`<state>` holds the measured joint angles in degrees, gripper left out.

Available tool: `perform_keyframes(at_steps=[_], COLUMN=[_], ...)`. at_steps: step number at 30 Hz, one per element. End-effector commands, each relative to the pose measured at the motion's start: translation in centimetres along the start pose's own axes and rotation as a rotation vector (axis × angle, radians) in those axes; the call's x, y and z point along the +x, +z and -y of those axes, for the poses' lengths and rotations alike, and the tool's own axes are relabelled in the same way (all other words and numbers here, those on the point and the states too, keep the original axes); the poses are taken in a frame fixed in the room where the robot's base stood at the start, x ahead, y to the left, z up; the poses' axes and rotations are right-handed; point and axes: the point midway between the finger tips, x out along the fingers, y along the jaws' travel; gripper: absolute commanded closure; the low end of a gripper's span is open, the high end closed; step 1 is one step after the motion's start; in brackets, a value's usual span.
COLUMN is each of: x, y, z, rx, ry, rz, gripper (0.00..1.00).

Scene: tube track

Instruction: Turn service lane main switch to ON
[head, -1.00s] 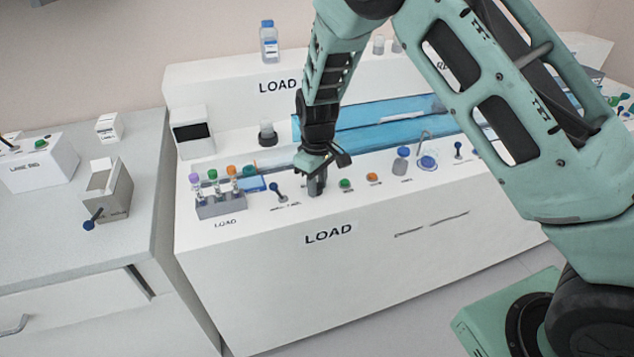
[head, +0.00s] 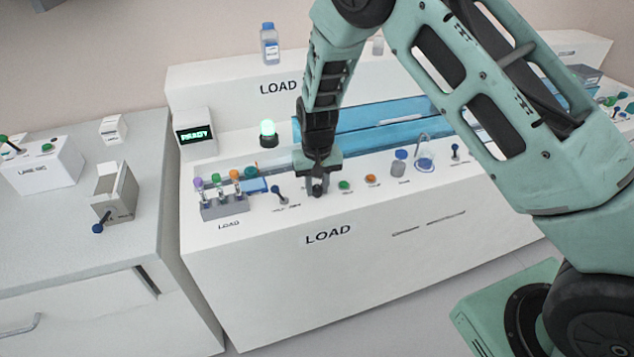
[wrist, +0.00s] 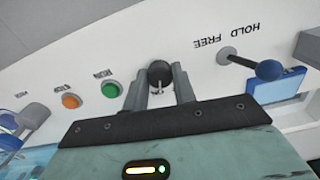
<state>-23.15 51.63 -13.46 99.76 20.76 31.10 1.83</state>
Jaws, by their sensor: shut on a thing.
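My gripper (head: 317,182) points down at the front of the white LOAD console (head: 290,290). In the wrist view its two grey fingers (wrist: 159,90) are shut on a dark round switch knob (wrist: 159,72), one finger on each side. A small light mark shows on the knob. Any ON or OFF lettering around it is hidden. The small display (head: 194,135) at the console's left shows green text that looks like READY.
A green button (wrist: 111,89) and an orange button (wrist: 71,101) sit to one side of the knob. A blue-tipped lever (wrist: 268,69) by the HOLD FREE label is on the other side. A rack of capped tubes (head: 224,204) stands at the console's left end.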

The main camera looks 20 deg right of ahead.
Motion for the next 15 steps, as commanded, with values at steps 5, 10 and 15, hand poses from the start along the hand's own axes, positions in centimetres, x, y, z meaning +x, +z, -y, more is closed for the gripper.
perform_keyframes(at_steps=[5,10,15], x=[-0.14,-0.1,-0.09], y=[-0.09,-0.1,-0.12], z=[0.0,0.0,0.0], rx=[0.061,0.089,0.095], ry=[0.0,0.0,0.0], rz=[-0.002,-0.003,-0.003], gripper=[0.96,0.96,0.96])
